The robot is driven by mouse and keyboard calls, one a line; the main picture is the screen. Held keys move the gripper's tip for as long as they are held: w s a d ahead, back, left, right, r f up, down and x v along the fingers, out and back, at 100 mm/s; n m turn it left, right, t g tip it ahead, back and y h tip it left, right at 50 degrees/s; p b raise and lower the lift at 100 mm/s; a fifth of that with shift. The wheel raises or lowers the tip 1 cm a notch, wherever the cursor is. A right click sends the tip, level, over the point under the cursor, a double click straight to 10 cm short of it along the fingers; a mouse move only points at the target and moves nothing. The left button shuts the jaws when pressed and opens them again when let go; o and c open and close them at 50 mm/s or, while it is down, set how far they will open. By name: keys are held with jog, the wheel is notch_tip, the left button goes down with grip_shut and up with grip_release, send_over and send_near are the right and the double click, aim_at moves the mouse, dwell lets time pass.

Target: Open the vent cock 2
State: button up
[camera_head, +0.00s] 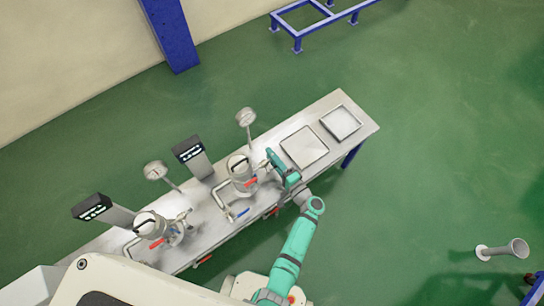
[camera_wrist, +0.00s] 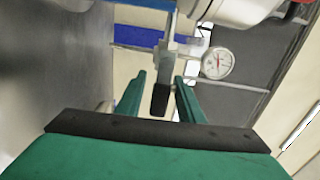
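My gripper (camera_head: 272,157) is beside the right-hand of two metal vessels (camera_head: 239,168) on the bench. In the wrist view my gripper (camera_wrist: 160,76) is open, with a green finger on each side of a small lever with a black grip (camera_wrist: 160,100). The lever hangs from a metal fitting next to the vessel and looks like the vent cock's handle. Gaps show between the grip and both fingers. I see no readable number on it. In the head view my gripper hides this lever.
The left-hand vessel (camera_head: 150,225) stands further along the bench (camera_head: 330,108). Dial gauges (camera_head: 246,117) and dark display panels (camera_head: 188,149) rise behind. A red handle (camera_head: 250,182) and a blue handle (camera_head: 243,212) are near the right-hand vessel. Two shallow trays (camera_head: 304,147) lie to the right.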

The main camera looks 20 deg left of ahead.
jog(key=v, duration=1)
jog(key=shift+s+d, duration=0.25)
jog(key=shift+s, duration=0.05)
